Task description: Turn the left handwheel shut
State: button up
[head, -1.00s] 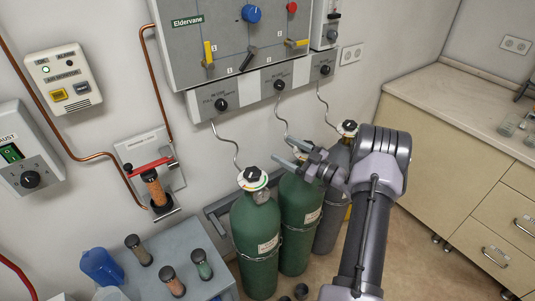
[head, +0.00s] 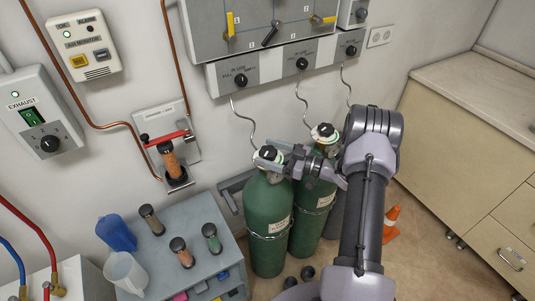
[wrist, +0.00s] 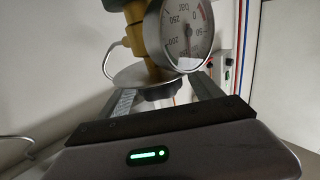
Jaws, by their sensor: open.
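The left handwheel (head: 269,153) is a black knob on top of the left green cylinder (head: 267,210) in the head view. My gripper (head: 272,161) is at this cylinder's head, coming in from the right. In the wrist view, the open fingers of my gripper (wrist: 165,100) lie on either side of a dark knob (wrist: 160,92) under a grey disc. I cannot tell whether they touch it. A brass valve body (wrist: 146,45) and a round bar gauge (wrist: 185,30) are just beyond. My arm hides part of the other cylinders.
A second green cylinder (head: 313,215) with its own black handwheel (head: 324,130) stands close on the right. Thin hoses run up to the wall panel (head: 270,68). A grey side table (head: 205,245) with several small sample tubes stands at left. An orange cone (head: 391,222) is on the floor.

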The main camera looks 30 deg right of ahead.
jog(key=shift+w+a, duration=0.15)
jog(key=shift+w, duration=0.1)
jog(key=shift+c, duration=0.2)
jog(key=c, duration=1.3)
jog(key=shift+s+a+r+m+t+h+p, duration=0.1)
jog(key=shift+r+m+t+h+p, duration=0.15)
jog(key=shift+m+t+h+p, duration=0.65)
jog(key=m+h, duration=0.1)
jog(key=m+t+h, duration=0.1)
jog(key=h, duration=0.1)
jog(key=m+h, duration=0.1)
jog(key=shift+f+t+h+b, duration=0.25)
jog(key=shift+t+h+b, duration=0.05)
jog(key=shift+t+h, duration=0.1)
jog(key=o, duration=1.3)
jog(key=shift+o, duration=0.2)
